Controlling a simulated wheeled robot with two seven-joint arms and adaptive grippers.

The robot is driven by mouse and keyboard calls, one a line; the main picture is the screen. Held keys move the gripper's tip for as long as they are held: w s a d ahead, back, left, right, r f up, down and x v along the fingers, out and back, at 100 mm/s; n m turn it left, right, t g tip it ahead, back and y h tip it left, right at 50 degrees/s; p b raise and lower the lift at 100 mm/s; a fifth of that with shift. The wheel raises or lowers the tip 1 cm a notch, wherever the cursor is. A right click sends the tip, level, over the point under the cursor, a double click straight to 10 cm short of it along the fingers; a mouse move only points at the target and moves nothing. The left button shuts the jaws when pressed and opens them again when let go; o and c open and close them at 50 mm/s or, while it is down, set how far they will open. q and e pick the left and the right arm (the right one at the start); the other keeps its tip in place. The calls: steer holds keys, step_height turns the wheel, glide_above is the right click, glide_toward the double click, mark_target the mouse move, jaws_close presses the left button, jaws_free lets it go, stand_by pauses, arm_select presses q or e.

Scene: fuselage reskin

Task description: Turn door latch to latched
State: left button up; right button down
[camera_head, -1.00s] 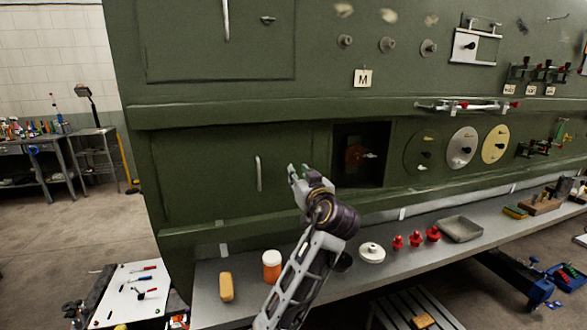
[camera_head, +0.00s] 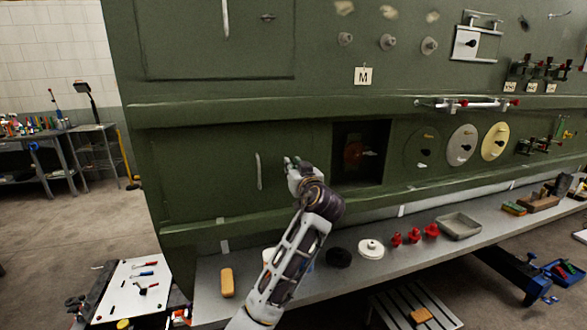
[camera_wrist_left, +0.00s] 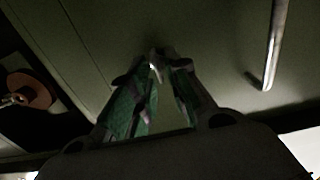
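The lower green door (camera_head: 215,170) with its vertical handle (camera_head: 258,171) is closed flat in the panel. My left gripper (camera_head: 291,163) is at the door's right side, right of the handle. In the left wrist view its green-padded fingers (camera_wrist_left: 168,75) are apart, with a small pale metal latch (camera_wrist_left: 157,60) at the fingertips. I cannot tell whether the fingers touch the latch. The handle also shows in the wrist view (camera_wrist_left: 275,45), off to the right. The gripper hides the latch in the head view. My right gripper is not in view.
A dark square opening (camera_head: 375,145) with a red disc inside is right of the gripper. Below, the grey shelf (camera_head: 310,285) carries a yellow block (camera_head: 227,282), a black disc (camera_head: 338,257), a white disc (camera_head: 371,249), red knobs and a grey tray (camera_head: 459,226).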

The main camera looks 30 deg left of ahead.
arm_select(q)
jaws_close()
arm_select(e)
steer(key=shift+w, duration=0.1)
